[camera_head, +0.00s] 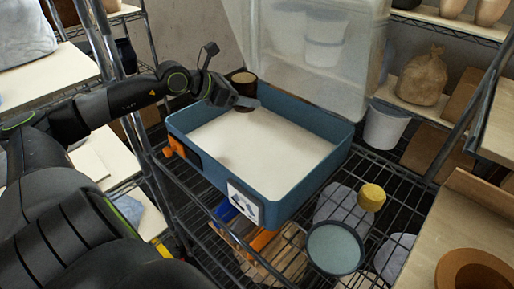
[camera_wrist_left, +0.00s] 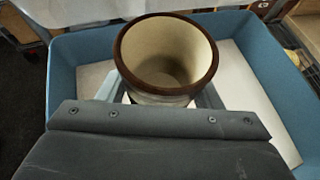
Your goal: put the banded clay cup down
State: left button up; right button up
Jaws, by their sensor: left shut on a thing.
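The banded clay cup (camera_head: 243,80) shows in the head view at the far left corner of a blue box. In the left wrist view the cup (camera_wrist_left: 168,55) has a brown rim, a cream inside that looks empty, and a pale outer wall below the rim. My left gripper (camera_head: 245,101) is shut on the cup, with a finger on either side of it. The cup is over the blue box (camera_head: 300,203), which has a pale, bare floor. The cup's base is hidden, so I cannot tell whether it touches anything. My right gripper is not in view.
A clear lid (camera_head: 330,55) stands raised behind the box. The box rests on a wire rack (camera_head: 395,205). A yellow round piece (camera_head: 371,197) and a dark-rimmed basin (camera_head: 335,248) are at its right front. A white bucket (camera_head: 385,126) stands at right. The box's middle is free.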

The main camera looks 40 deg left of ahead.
pick_arm(q)
send_over(245, 135)
notch_tip(245, 135, down, 5)
jog(key=shift+w+r, duration=0.1)
jog(key=shift+r, duration=0.05)
notch_tip(245, 135, down, 5)
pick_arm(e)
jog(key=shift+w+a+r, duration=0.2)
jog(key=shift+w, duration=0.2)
pick_arm(q)
jog(key=o, duration=1.1)
jog(key=shift+o, duration=0.2)
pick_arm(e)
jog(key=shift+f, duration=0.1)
